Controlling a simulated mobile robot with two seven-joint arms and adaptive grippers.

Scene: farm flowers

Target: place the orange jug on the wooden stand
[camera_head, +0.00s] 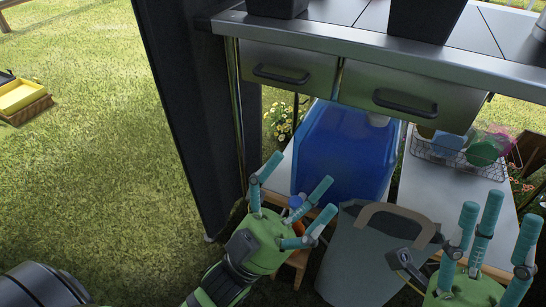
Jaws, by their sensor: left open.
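A small orange patch (298,228), probably the orange jug, shows behind the fingers of my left gripper (301,190). A small blue part (295,202) sits just above it; most of the shape is hidden. A low wooden stand (299,258) shows just below, largely covered by my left gripper. I cannot tell whether the orange thing touches the stand. My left gripper is open, its teal fingers spread around and in front of the orange patch. My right gripper (496,215) is open and appears empty at the lower right.
A grey bag-like container (355,255) with a tan handle stands between my grippers. A blue bin (346,150) lies behind it under the metal-topped table (330,38) with drawers. A wire basket (455,160) of colored items is at right. Open grass lies left, beyond a dark post (190,110).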

